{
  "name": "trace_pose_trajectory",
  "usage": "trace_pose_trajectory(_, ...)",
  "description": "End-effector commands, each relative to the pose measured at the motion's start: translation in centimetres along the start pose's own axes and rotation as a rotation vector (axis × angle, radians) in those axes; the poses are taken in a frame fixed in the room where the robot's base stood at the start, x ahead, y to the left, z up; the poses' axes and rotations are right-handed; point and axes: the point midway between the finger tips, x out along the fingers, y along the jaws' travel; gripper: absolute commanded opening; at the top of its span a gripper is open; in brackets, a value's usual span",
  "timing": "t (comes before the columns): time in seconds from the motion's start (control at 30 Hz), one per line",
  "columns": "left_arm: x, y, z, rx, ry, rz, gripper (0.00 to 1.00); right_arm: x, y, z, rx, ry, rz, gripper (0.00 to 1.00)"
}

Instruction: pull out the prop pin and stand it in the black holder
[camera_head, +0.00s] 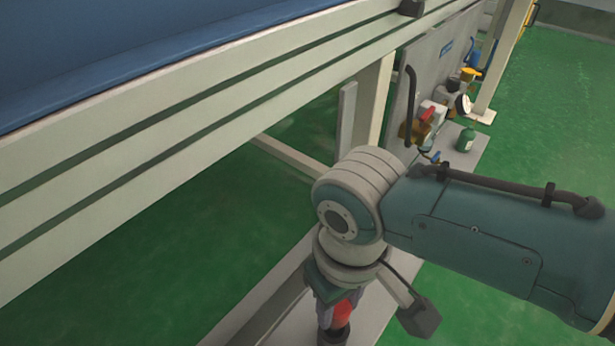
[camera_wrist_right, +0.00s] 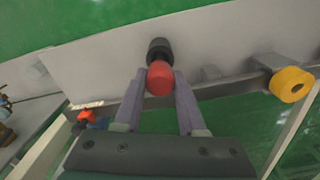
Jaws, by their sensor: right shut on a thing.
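The prop pin shows as a red rounded head (camera_wrist_right: 160,78) in the right wrist view and as a red piece (camera_head: 341,312) low in the head view. My right gripper (camera_wrist_right: 159,88) is shut on it, one finger on each side. The black holder (camera_wrist_right: 160,48) is a short dark cylinder at the pale plate, directly beyond the red head; its dark top (camera_head: 333,338) also shows at the bottom edge of the head view. The pin's shaft is hidden, so I cannot tell how deep it sits. My left gripper is out of view.
A pale frame with a blue mattress (camera_head: 120,50) runs across the upper left. Green floor is open beyond.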

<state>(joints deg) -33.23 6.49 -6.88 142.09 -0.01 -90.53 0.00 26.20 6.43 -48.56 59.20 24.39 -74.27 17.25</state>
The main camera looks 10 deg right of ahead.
Motion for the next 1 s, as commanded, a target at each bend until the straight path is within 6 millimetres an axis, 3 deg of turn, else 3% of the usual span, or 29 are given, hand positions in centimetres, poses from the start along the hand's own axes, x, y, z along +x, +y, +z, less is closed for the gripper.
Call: trace_pose_trajectory(1.0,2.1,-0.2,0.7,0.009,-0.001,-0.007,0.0,2.7,0.0,0.0,0.0,0.001,0.0,0.0)
